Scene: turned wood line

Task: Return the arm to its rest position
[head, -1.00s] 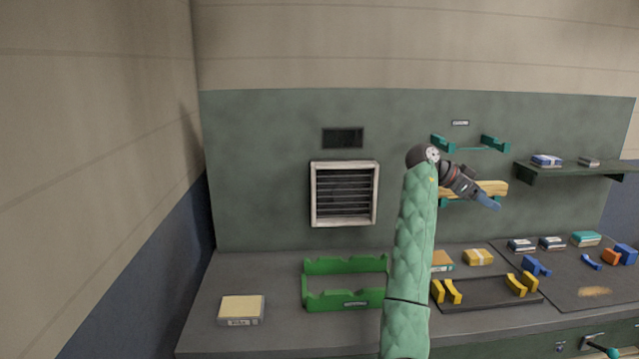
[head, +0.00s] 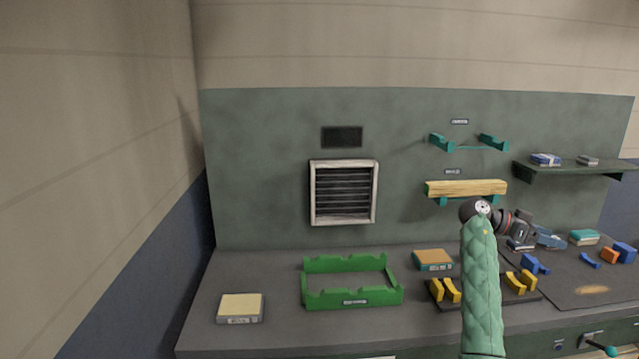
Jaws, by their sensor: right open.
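My right arm, in a green quilted sleeve, rises from the bottom of the head view, right of the middle. Its right gripper (head: 549,239) points to the right above the back of the bench, with blue fingers. It is open and I see nothing held in it. A wooden bar (head: 466,188) lies across the lower teal wall bracket (head: 442,201), up and left of the gripper and apart from it. My left gripper is out of view.
A green cradle frame (head: 352,302), a cream box (head: 240,307) and an orange-topped box (head: 433,259) stand on the bench. A dark tray with yellow supports (head: 527,279) is partly behind my arm. Blue blocks (head: 536,265) lie right. The upper teal bracket (head: 492,142) is empty.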

